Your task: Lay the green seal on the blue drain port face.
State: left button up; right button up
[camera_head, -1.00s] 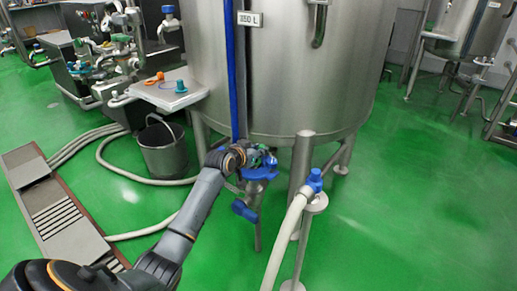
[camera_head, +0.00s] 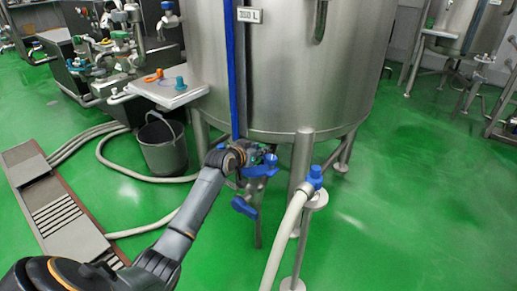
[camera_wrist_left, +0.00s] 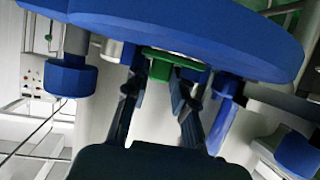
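My left gripper (camera_head: 264,158) is at the blue drain port face (camera_head: 262,171) below the tall steel tank. In the left wrist view the blue face (camera_wrist_left: 190,25) is a broad disc across the top. The green seal (camera_wrist_left: 180,60) shows at the disc's edge, partly hidden by it. My left gripper's dark fingertips (camera_wrist_left: 160,75) are close on either side of the seal's small darker tab and appear to grip it. The seal looks very close to the blue face; I cannot tell whether they touch. My right gripper is not in view.
A blue valve handle (camera_head: 243,207) hangs below the port. A steel post with a blue cap (camera_head: 315,177) and a pale hose (camera_head: 285,238) stand to the right. A steel bucket (camera_head: 163,145) is to the left. Green floor is clear at right.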

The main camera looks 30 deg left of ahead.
pick_arm(q)
jog(key=o, duration=0.3)
jog(key=v, duration=1.2)
dwell(0.3)
